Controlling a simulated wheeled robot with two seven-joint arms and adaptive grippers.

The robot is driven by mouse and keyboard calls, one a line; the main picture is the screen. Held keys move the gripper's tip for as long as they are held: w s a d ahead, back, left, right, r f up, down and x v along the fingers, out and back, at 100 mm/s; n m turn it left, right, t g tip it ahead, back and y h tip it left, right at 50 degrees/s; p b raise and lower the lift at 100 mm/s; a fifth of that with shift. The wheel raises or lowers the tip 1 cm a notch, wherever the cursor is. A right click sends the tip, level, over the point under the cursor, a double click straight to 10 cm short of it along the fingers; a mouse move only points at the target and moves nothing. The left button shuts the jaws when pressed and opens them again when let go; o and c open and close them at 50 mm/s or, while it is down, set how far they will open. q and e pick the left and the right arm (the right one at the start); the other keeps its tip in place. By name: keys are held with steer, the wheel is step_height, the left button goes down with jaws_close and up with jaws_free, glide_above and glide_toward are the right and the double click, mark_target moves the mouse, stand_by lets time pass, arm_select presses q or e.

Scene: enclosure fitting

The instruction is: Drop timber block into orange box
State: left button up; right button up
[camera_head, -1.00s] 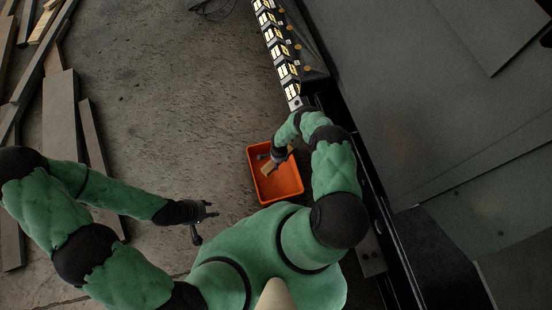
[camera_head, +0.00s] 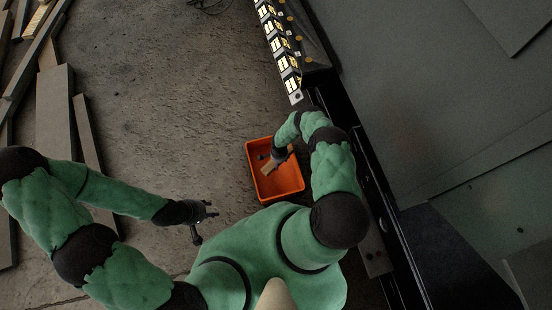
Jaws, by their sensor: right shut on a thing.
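The orange box (camera_head: 293,187) sits below and in front of my body, near the dark cabinet's edge. My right gripper (camera_head: 270,158) is over the box and is shut on the small tan timber block (camera_head: 269,168). The block appears over the inside of the box; its height above the box floor is hard to tell. My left gripper (camera_head: 207,214) is held out over the floor to the left of the box, with its fingers apart and nothing between them.
Long timber planks (camera_head: 55,118) lie on the floor at the left. A row of panel modules (camera_head: 280,47) runs along the dark cabinet (camera_head: 430,120) on the right. The concrete floor (camera_head: 165,95) between is clear.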

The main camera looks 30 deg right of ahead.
steer(key=o, duration=1.4)
steer(key=shift+r, duration=0.15)
step_height(320, 180, up, 12)
stand_by(0.4)
